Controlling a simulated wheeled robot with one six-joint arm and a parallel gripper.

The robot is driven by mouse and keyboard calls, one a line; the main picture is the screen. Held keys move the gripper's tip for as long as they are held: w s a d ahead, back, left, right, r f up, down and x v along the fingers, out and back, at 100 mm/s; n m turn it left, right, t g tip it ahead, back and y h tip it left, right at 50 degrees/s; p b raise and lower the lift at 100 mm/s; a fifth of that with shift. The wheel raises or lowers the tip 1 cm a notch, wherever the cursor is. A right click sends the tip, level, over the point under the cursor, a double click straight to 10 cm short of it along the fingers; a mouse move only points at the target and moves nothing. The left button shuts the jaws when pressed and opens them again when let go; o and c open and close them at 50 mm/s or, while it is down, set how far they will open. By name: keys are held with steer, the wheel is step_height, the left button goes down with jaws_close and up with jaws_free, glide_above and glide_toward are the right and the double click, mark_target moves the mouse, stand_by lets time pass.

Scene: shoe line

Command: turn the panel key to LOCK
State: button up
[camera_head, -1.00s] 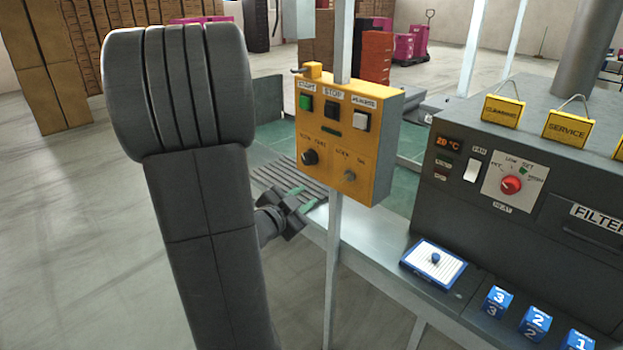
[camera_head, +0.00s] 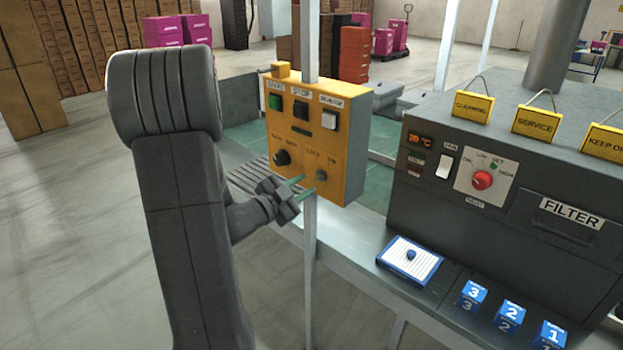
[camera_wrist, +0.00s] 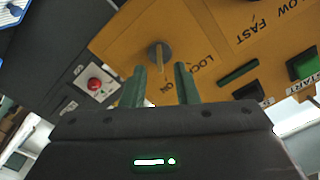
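The yellow control panel (camera_head: 345,150) stands on a post. Its key switch (camera_head: 321,175) sits at the lower right of the front face, below the LOCK and ON labels. In the wrist view the key switch (camera_wrist: 159,52) is a round grey knob with a pale bar pointing down in the picture, and the LOCK label (camera_wrist: 198,72) is beside it. My gripper (camera_head: 303,184) is just in front of the panel's lower part. In the wrist view its two green fingers (camera_wrist: 162,78) are apart with nothing between them, and the key lies just beyond their tips.
The panel also carries a green START button (camera_head: 275,102), a black STOP button (camera_head: 301,109), a white button (camera_head: 330,120) and a black speed knob (camera_head: 282,157). To the right is a dark machine (camera_head: 450,215) with a red dial (camera_head: 482,180). Blue numbered blocks (camera_head: 510,313) and a clipboard (camera_head: 410,260) lie on the ledge.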

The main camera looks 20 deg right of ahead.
mark_target(313, 181)
steer(key=shift+x, duration=1.9)
jaws_close()
